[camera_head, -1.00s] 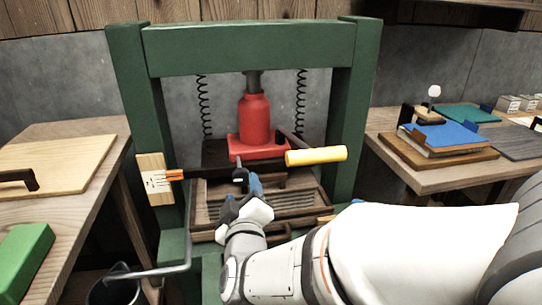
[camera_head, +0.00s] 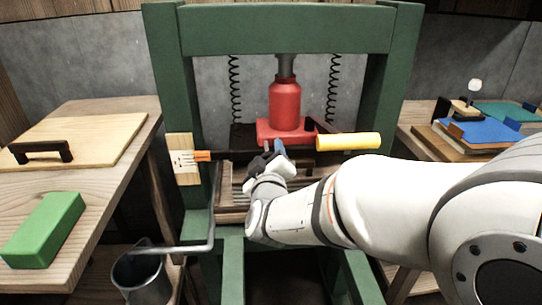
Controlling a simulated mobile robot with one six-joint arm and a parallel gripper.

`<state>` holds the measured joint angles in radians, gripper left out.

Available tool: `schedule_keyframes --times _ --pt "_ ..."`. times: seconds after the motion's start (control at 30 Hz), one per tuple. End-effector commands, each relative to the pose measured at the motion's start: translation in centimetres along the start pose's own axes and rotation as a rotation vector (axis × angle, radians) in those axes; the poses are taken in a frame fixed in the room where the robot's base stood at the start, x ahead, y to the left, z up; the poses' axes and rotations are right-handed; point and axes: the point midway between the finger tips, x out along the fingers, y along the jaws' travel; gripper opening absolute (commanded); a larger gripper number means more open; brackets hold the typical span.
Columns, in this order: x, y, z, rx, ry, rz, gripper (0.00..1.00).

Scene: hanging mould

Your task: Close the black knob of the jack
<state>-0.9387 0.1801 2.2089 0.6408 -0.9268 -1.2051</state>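The red jack (camera_head: 285,104) stands upright inside the green press frame (camera_head: 290,30), its grey ram up against the top beam. Its red base (camera_head: 284,131) rests on the dark platform. The black knob cannot be made out; my gripper and wrist cover the area just below the front of the base. My gripper (camera_head: 268,148) is right in front of and slightly below the base's left part, with a blue piece showing at its tip. Whether its fingers are apart or touch the knob cannot be told.
A yellow-handled lever (camera_head: 347,141) sticks out to the right of the jack. An orange-tipped bar and a pale plate (camera_head: 183,158) are at the left post. A metal bucket (camera_head: 142,275) hangs low left. Side tables hold a green block (camera_head: 43,229) and books (camera_head: 480,133).

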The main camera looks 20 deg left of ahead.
Motion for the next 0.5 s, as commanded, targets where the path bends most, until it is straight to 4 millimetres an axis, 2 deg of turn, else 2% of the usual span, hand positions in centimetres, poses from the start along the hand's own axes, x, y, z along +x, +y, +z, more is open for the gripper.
schedule_keyframes --times 0.07,0.43,0.5 --pt "-0.01 0.02 0.02 0.000 0.000 0.000 0.45" --pt "-0.01 0.03 0.06 0.000 -0.001 0.000 0.15" --pt "0.00 0.32 0.36 0.000 -0.004 0.004 0.14"
